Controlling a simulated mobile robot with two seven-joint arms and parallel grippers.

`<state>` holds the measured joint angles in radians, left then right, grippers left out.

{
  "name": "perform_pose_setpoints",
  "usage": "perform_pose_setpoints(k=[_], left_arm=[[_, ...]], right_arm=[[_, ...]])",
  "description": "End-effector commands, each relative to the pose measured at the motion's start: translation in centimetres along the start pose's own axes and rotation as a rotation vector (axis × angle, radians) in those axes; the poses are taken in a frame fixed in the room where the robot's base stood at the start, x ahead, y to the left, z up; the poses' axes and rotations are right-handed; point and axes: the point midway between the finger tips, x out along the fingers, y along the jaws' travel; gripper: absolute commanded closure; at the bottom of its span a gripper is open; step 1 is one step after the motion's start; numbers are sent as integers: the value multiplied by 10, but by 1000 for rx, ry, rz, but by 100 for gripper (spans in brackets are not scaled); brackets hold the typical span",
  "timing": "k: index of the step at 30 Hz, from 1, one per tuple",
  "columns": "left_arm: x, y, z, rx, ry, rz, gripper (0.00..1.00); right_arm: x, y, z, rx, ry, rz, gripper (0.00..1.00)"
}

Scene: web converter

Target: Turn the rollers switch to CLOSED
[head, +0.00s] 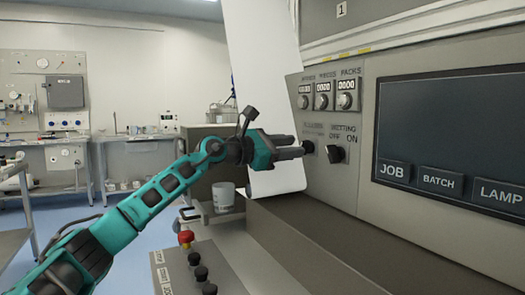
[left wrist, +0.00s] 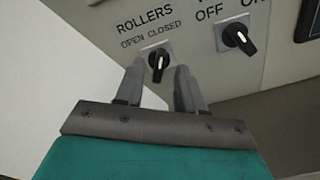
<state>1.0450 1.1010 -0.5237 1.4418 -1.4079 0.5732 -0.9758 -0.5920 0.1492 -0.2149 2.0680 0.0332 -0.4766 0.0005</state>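The rollers switch (left wrist: 158,58) is a black knob with a white mark, under the words ROLLERS, OPEN and CLOSED in the left wrist view. I cannot tell surely which word it points to. In the head view the knob (head: 308,146) is partly hidden at my fingertips. My left gripper (head: 296,148) reaches toward the panel from the left. In the left wrist view its fingers (left wrist: 160,72) are apart, one on each side of the knob, with gaps showing; contact is not visible. My right gripper is not in view.
The wetting switch (head: 336,153), a similar black knob, sits close to the right of the rollers switch. Three counters with knobs (head: 323,100) are above. A dark screen (head: 450,140) is at the right. A white paper web (head: 262,70) hangs behind my gripper. A red button (head: 186,238) is below.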

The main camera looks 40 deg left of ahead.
Motion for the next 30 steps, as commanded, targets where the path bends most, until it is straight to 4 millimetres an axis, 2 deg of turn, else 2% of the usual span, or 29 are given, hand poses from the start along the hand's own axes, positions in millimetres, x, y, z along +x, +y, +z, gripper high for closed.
perform_pose_setpoints(k=[3,9,15,21,30], left_arm=[[-26,-1,-3,3,6,0,62],[-65,-2,-6,2,7,0,62],[-90,-2,-5,1,3,1,62],[-99,-1,-1,0,1,0,62],[-99,0,0,0,0,-1,62]], right_arm=[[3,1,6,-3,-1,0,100],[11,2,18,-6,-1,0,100],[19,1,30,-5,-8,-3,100],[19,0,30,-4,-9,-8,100],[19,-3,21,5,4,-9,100]])
